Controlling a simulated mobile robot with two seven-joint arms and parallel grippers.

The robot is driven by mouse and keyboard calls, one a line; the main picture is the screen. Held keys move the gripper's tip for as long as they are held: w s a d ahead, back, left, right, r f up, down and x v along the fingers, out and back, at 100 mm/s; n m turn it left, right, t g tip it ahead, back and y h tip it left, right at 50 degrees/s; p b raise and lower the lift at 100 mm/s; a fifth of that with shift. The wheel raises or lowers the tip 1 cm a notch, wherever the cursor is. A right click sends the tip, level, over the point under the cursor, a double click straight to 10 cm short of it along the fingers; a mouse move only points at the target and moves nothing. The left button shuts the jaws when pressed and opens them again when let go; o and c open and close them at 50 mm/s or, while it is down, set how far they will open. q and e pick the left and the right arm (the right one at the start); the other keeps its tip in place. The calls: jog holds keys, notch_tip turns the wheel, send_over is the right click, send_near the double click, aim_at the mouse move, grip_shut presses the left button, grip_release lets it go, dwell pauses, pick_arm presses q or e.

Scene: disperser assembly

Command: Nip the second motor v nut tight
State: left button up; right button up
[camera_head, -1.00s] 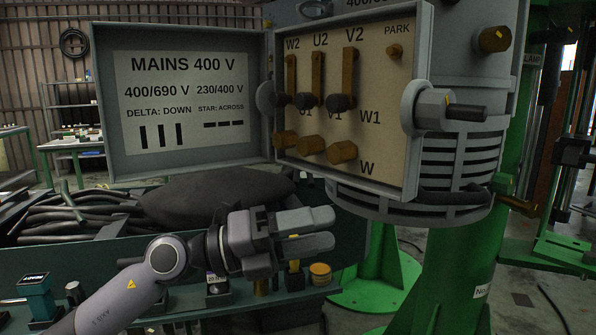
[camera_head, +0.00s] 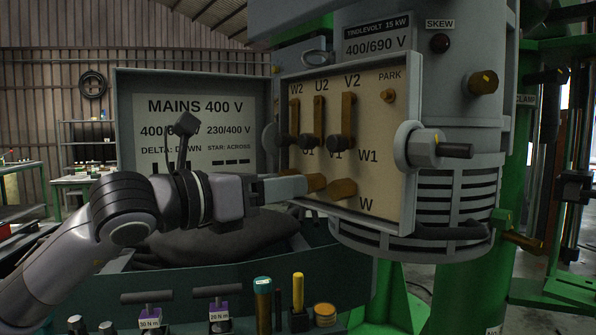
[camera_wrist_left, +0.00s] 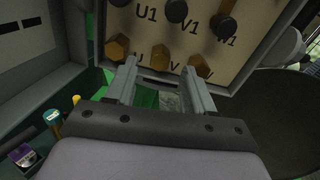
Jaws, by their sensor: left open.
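The motor terminal box (camera_head: 380,215) stands open, with a row of brass nuts low on its cream panel. The V nut (camera_head: 316,182) is the middle one, and the W nut (camera_head: 343,189) is to its right. In the left wrist view the open left gripper (camera_wrist_left: 160,68) points at the panel. The V nut (camera_wrist_left: 160,57) appears between the fingertips, with the U nut (camera_wrist_left: 118,47) and W nut (camera_wrist_left: 200,67) either side. Contact cannot be told. My right gripper is not in view.
The open box lid (camera_head: 135,110) stands left, behind my arm. An isolator-like grey knob (camera_head: 425,148) juts from the box's right side. Below are torque tools with purple labels (camera_head: 219,311), a teal-topped tool (camera_head: 263,300) and a yellow-handled tool (camera_head: 298,290).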

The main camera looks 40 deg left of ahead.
aim_at(313, 183)
pick_arm(q)
jog(key=shift+p+x, duration=1)
jog(key=shift+x, duration=1.05)
jog(key=shift+d, duration=0.1)
jog(key=shift+f, duration=0.1)
grip_shut()
